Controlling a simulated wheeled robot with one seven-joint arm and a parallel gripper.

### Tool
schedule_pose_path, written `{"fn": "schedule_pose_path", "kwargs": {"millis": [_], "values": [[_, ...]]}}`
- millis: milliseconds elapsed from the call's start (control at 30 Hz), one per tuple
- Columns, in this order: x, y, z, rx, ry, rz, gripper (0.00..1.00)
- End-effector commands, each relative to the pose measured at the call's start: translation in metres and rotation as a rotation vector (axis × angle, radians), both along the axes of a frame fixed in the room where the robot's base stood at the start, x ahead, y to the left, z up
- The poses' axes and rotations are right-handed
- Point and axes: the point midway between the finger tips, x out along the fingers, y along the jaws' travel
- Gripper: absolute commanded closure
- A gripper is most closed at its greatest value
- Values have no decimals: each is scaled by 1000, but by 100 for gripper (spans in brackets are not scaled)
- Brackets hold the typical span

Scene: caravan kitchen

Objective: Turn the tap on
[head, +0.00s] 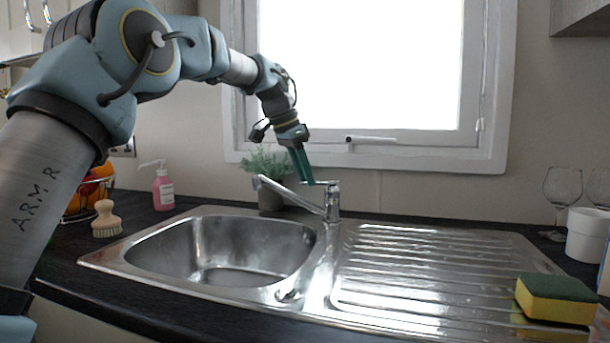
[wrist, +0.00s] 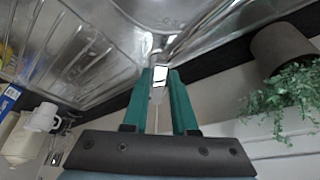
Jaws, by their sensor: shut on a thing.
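The chrome tap (head: 332,203) stands at the back of the steel sink, between basin and drainer. Its long spout (head: 290,195) points left over the basin. Its small lever (head: 326,182) sits on top and points left. My gripper (head: 311,182) reaches down from the upper left with its green fingers at the lever. In the wrist view my gripper (wrist: 161,78) is shut on the bright metal lever (wrist: 159,73), which shows between the fingertips. The fingers hide part of the lever in the head view.
A potted plant (head: 270,166) stands close behind the spout, near my fingers. The window frame (head: 400,152) is behind. A pink soap bottle (head: 163,188) and brush (head: 106,219) are left of the basin (head: 220,250). A sponge (head: 556,299) lies on the drainer (head: 420,262).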

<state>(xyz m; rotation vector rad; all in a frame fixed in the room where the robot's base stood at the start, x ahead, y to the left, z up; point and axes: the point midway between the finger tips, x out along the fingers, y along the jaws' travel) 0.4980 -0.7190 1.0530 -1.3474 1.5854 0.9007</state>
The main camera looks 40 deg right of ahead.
Motion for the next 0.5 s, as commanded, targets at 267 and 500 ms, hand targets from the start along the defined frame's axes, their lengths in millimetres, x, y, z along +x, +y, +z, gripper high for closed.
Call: {"fn": "schedule_pose_path", "kwargs": {"millis": [267,500], "values": [[0,0,1,0,0,0,100],[0,-2,11,39,-4,0,100]]}}
